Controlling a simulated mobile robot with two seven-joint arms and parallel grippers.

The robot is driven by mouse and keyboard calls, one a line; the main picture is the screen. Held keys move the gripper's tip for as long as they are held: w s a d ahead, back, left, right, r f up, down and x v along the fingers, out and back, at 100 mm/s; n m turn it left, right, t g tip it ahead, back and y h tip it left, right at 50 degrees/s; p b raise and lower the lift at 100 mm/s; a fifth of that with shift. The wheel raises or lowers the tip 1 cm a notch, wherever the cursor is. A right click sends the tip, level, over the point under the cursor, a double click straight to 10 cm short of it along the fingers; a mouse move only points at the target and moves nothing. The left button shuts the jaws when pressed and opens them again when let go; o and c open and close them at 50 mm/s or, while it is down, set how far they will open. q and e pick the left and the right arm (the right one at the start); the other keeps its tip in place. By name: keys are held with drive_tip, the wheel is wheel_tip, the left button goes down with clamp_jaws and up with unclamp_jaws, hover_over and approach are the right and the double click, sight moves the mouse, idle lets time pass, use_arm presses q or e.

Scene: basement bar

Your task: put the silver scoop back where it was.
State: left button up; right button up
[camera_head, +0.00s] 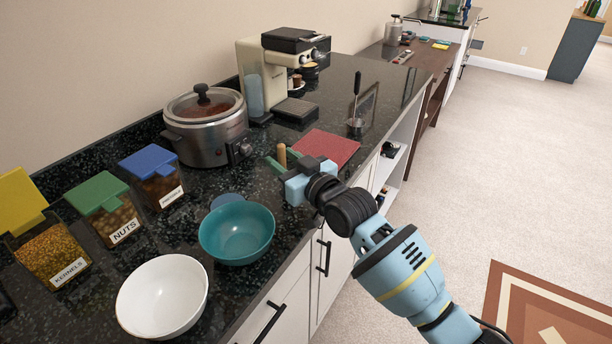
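My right gripper (278,155) is over the dark counter, between the slow cooker and the red mat. Its two green fingers stand apart, and the gap looks wider than the short tan upright handle (282,154) that shows between them. I cannot tell whether a finger touches this handle, or what its lower end is. A black-handled tool (357,85) stands upright with a silvery lower end farther back near the counter's edge. I cannot tell which of these, if either, is the silver scoop. My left gripper is not in view.
A teal bowl (237,245) and a white bowl (162,306) stand near the front edge. Lidded bins of kernels (52,255) and nuts (115,222) line the wall beside the slow cooker (205,140). A coffee machine (262,80) and red mat (325,147) are beyond.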

drive_tip(key=v, duration=1.1)
drive_tip(key=s+d+f+m+g+h, duration=0.1)
drive_tip(key=s+d+f+h, duration=0.1)
drive_tip(key=s+f, duration=0.45)
drive_tip(key=s+d+f+m+h, duration=0.1)
drive_tip(key=s+d+f+m, duration=0.15)
drive_tip(key=f, duration=0.65)
drive_tip(key=s+d+f+m+g+h, duration=0.1)
drive_tip(key=s+d+f+h, duration=0.1)
drive_tip(key=s+f, duration=0.5)
drive_tip(key=s+d+f+g+h, duration=0.1)
drive_tip(key=s+f, duration=0.3)
drive_tip(key=s, duration=0.4)
drive_tip(key=s+d+f+g+h, duration=0.1)
drive_tip(key=s+d+f, duration=0.3)
drive_tip(key=s, duration=0.4)
drive_tip(key=s+d+f+g+h, duration=0.1)
drive_tip(key=s+d+f+g, duration=0.1)
drive_tip(key=s+f, duration=0.4)
drive_tip(key=s+m, duration=0.1)
drive_tip(key=s, duration=0.1)
drive_tip(key=shift+s+d+g+h, duration=0.3)
drive_tip(key=shift+s+d+g, duration=0.05)
drive_tip(key=shift+d+g, duration=0.05)
drive_tip(key=shift+s, duration=0.15)
